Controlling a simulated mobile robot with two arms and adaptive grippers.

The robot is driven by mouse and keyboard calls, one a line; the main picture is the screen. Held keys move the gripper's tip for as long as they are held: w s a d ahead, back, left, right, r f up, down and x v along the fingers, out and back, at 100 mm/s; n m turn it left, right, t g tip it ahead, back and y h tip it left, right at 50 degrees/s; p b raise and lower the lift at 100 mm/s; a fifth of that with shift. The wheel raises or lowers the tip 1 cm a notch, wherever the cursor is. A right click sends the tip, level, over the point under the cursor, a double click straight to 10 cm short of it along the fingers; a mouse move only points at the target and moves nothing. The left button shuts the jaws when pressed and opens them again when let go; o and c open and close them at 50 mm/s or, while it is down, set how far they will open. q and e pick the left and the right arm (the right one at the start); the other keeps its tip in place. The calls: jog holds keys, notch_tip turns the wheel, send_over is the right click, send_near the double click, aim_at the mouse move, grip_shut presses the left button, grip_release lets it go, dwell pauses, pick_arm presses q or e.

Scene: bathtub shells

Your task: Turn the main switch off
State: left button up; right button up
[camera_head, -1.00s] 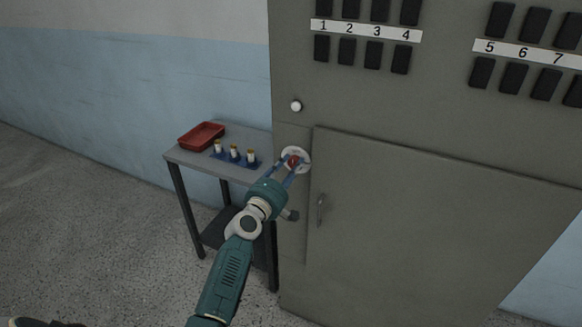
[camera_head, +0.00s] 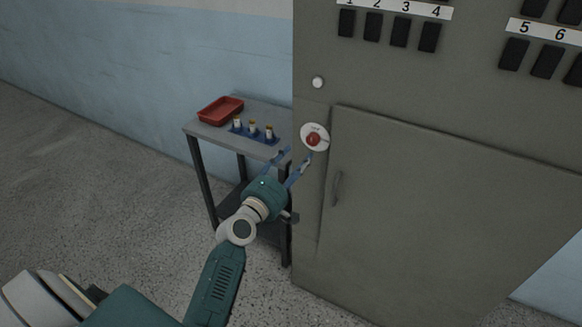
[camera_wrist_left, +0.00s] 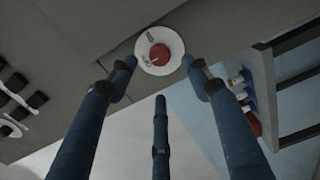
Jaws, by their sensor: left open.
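The main switch is a red knob (camera_head: 313,139) on a round white plate (camera_head: 309,129), on the grey cabinet front left of the door. In the left wrist view the knob (camera_wrist_left: 159,54) shows ahead of the fingers, with small markings on the plate that I cannot read. My left gripper (camera_head: 296,156) is open, with its blue fingers spread just below and left of the switch. In the left wrist view the fingers (camera_wrist_left: 161,78) point at the plate with nothing between them. My right gripper is not in view.
A grey side table (camera_head: 208,131) stands left of the cabinet with a red tray (camera_head: 220,110) and several small bottles in a blue holder (camera_head: 254,134). A white round button (camera_head: 318,82) sits above the switch. The cabinet door (camera_head: 440,215) has a handle (camera_head: 337,188).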

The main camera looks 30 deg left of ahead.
pick_arm(q)
jog(key=s, duration=0.2)
jog(key=shift+s, duration=0.3)
jog(key=s+d+f+m+g, duration=0.2)
jog(key=s+f+m+g, duration=0.1)
jog(key=f, duration=1)
jog(key=s+d+f+m+g, duration=0.2)
jog(key=d+f, duration=0.1)
jog(key=f, duration=1)
jog(key=s+d+f+m+g+h, duration=0.1)
jog(key=s+f+m+g, duration=0.1)
jog(key=s+f, duration=0.5)
jog(key=s+d+f+m+g, duration=0.2)
jog(key=s+f+m, duration=0.15)
jog(key=f, duration=0.45)
jog(key=s+f+m+g, duration=0.2)
jog(key=s+f, duration=0.4)
jog(key=s, duration=0.6)
jog(key=s+f+m+g, duration=0.3)
jog(key=s+f+m, duration=0.2)
jog(key=s, duration=0.8)
jog(key=s+f+m+g+y, duration=0.1)
jog(key=s+f+m+g, duration=0.2)
jog(key=s+f, duration=0.5)
jog(key=s, duration=0.4)
jog(key=shift+s+d+f+b, duration=0.15)
jog(key=shift+s+f+b, duration=0.05)
jog(key=shift+s+b, duration=0.15)
